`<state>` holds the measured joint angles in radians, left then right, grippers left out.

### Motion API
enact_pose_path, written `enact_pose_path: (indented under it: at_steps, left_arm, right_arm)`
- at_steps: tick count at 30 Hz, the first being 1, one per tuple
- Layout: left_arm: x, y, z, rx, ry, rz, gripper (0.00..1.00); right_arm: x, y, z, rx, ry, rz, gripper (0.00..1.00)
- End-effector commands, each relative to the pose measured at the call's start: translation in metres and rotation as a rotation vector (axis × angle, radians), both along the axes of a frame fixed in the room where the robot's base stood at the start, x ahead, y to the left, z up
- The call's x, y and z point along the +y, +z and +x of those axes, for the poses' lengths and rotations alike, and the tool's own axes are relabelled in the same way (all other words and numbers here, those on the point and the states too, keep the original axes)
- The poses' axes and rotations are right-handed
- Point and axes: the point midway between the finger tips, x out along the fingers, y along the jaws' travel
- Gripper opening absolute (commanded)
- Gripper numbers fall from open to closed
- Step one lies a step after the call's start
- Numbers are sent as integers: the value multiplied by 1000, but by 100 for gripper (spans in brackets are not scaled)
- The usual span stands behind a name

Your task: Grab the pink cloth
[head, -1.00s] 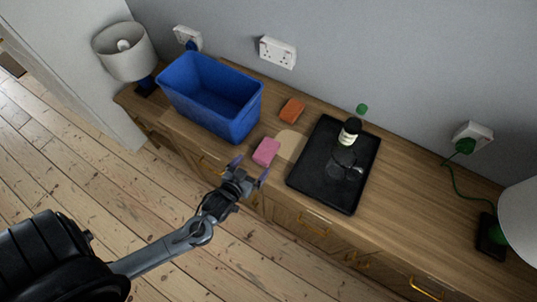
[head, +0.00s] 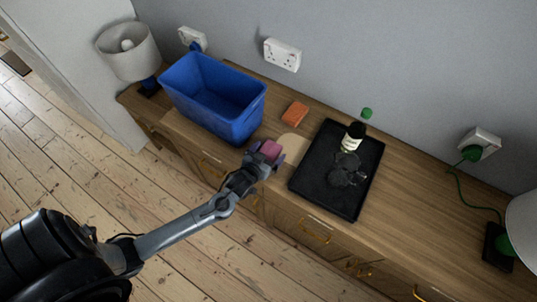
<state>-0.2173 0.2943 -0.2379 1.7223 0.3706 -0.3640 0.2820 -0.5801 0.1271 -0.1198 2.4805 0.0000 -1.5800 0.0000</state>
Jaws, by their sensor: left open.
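The pink cloth (head: 270,149) is a small folded block on the wooden sideboard top, near its front edge and to the right of the blue bin. My left gripper (head: 264,156) is at the cloth, with its fingers on either side of it. The jaws are open, and the gripper hides the cloth's near part. I cannot tell whether either finger touches it. My right gripper does not show.
A blue bin (head: 190,101) stands left of the cloth. An orange block (head: 295,113) lies behind it. A lamp (head: 130,55) stands far left.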

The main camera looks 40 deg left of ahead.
Motion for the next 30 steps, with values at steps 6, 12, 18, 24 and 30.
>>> enact_pose_path:
  at_steps: [6, 12, 18, 24, 30]
  left_arm:
    - [1, -1, 3, 0, 0, 0, 100]
    - [1, -1, 3, 0, 0, 0, 82]
    - [1, -1, 3, 0, 0, 0, 51]
    - [1, -1, 3, 0, 0, 0, 44]
    - [1, 3, 3, -1, 0, 0, 44]
  right_arm:
    - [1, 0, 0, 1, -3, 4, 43]
    - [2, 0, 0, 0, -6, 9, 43]
    - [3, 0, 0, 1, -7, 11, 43]
    - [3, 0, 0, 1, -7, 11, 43]
    - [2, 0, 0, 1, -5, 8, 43]
